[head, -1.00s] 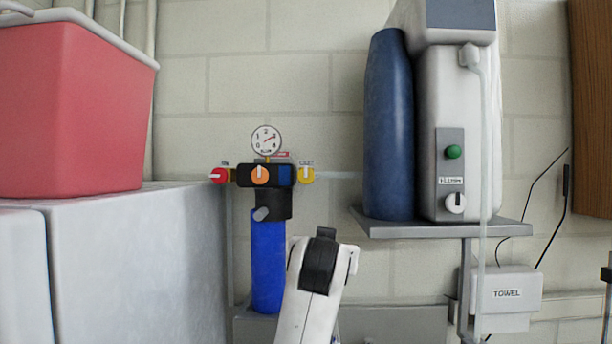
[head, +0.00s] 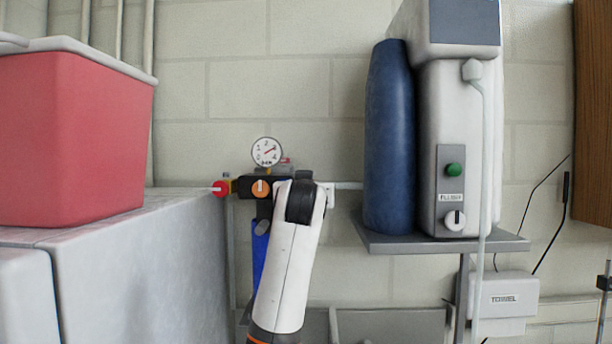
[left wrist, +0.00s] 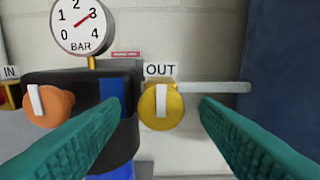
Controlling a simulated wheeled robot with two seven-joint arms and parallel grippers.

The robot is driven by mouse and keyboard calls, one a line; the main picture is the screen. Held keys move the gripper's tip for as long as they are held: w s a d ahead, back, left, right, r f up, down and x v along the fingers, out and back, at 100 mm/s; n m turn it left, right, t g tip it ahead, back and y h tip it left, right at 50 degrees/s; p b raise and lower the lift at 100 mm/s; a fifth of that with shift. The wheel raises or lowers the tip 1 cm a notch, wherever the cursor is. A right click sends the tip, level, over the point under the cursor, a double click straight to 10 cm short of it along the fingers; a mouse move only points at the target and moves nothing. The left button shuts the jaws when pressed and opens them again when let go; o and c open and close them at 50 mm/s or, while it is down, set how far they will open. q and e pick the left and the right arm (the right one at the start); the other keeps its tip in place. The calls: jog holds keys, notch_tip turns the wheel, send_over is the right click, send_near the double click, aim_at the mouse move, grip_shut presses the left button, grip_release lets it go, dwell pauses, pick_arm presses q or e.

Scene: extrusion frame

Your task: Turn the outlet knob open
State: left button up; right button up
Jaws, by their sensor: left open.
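The outlet knob (left wrist: 161,106) is yellow with a white bar that stands upright, under an "OUT" label (left wrist: 160,70) in the left wrist view. In the head view my arm hides it. My left gripper (left wrist: 160,112) is open, with its two teal fingers on either side of the yellow knob and apart from it. In the head view its arm reaches up in front of the regulator, and its fingers are hidden. An orange knob (left wrist: 48,106) with a white bar sits left of the yellow one on the dark regulator body (left wrist: 80,82). My right gripper is not in view.
A red inlet knob (head: 219,188) is at the regulator's left. A pressure gauge (head: 266,151) stands above, its needle near 3. A pipe (left wrist: 215,87) runs right from the outlet. A blue cylinder (head: 390,140) and a white machine (head: 455,110) stand on a shelf to the right.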

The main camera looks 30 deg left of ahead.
pick_arm(q)
jog(key=shift+p+x, duration=0.35)
jog(key=shift+x, duration=0.7)
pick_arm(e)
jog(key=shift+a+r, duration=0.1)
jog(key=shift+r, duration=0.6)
pick_arm(q)
jog(key=c, duration=1)
jog(key=shift+o, duration=0.2)
